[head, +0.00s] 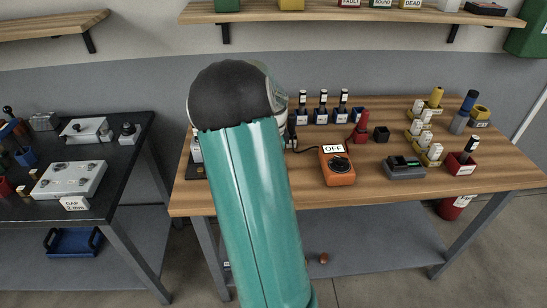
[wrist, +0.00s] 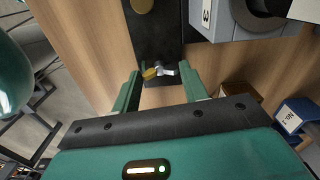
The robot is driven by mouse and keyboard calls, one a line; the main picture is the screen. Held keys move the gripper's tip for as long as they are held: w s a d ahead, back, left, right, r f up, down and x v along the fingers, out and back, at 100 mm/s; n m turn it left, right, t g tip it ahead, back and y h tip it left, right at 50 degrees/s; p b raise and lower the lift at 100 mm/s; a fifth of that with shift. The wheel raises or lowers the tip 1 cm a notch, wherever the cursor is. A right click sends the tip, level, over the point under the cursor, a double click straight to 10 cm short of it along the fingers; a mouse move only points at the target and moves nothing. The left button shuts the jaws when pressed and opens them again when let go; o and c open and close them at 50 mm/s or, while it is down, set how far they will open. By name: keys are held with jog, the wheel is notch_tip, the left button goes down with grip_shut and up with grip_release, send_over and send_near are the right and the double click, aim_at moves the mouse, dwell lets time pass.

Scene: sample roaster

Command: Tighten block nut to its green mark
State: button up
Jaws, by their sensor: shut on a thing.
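In the wrist view my gripper (wrist: 160,75) has its two green fingers on either side of a small silver and yellow piece (wrist: 165,70), which looks like the block nut. The fingers are shut on it, though the exact contact is hard to see. The piece sits at the near end of a black block (wrist: 155,40) on the wooden bench. I cannot make out a green mark. In the head view my teal arm hides the gripper and most of this spot.
In the wrist view a grey block with a "3" label (wrist: 240,22) stands close on the right. In the head view an orange meter reading OFF (head: 338,172) and several labelled holders stand on the wooden bench (head: 365,205). A black table (head: 110,150) is at left.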

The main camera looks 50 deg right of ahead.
jog(key=shift+m, duration=0.6)
jog(key=o, duration=1)
notch_tip(320, 180, up, 14)
jog(key=shift+f, duration=0.1)
dwell(0.4)
